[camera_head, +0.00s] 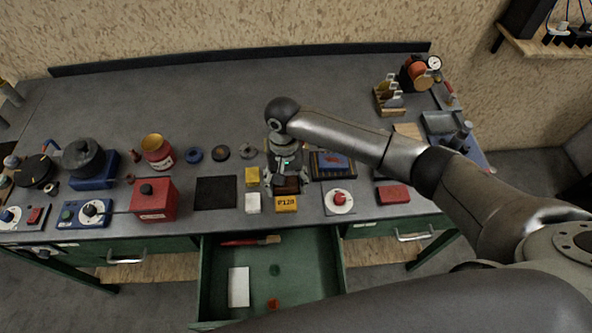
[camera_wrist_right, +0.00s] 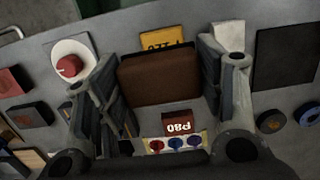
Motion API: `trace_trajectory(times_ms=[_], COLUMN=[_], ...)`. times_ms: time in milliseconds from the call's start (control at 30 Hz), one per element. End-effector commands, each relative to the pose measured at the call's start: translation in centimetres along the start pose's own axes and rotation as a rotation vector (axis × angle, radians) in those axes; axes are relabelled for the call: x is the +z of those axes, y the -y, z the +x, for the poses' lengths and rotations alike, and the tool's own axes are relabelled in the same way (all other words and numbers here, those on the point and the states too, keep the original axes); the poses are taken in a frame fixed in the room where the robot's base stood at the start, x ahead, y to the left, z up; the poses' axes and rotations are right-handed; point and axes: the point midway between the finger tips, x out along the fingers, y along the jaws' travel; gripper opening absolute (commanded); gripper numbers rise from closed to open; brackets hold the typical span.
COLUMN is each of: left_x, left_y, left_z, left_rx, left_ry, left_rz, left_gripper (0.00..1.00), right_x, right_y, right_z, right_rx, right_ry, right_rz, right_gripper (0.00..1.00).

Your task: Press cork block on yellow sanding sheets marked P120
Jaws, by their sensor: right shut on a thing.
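The yellow sanding sheets marked P120 (camera_head: 287,204) lie at the front edge of the workbench. They also show upside down at the top of the right wrist view (camera_wrist_right: 162,38), partly hidden behind the brown cork block (camera_wrist_right: 158,80). My right gripper (camera_head: 287,184) points down just behind the yellow sheets. It is shut on the cork block, with one finger at each side. In the head view the block (camera_head: 288,187) is partly hidden by the gripper. I cannot tell whether the block touches the sheets. A brown-red piece marked P80 (camera_wrist_right: 178,123) lies close by. My left gripper is not in view.
A green drawer (camera_head: 205,285) hangs open in front. The bench's back middle is clear.

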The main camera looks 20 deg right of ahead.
Motion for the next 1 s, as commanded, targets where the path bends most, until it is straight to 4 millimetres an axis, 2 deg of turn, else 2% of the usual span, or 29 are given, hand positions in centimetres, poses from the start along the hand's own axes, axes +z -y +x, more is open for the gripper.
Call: trace_trajectory(times_ms=[33,100,267,467,800,1000], left_x=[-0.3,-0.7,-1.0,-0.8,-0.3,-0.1], left_y=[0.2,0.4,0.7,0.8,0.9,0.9], left_z=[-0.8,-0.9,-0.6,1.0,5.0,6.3], left_rx=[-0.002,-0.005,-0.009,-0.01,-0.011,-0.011], left_ry=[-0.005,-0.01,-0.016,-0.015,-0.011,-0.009], left_rz=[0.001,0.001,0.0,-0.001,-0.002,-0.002], left_gripper=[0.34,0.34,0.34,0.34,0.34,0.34], right_x=[0.1,0.0,-0.2,-0.3,-0.8,-0.9], right_y=[0.2,0.3,0.4,0.3,0.3,0.3], right_z=[0.0,0.3,1.1,2.6,5.7,6.7], right_rx=[0.002,0.004,0.006,0.006,0.006,0.006], right_ry=[0.001,0.001,-0.002,-0.002,-0.003,-0.003], right_rz=[0.003,0.003,0.004,0.004,0.004,0.003], right_gripper=[0.43,0.43,0.43,0.43,0.43,0.43])
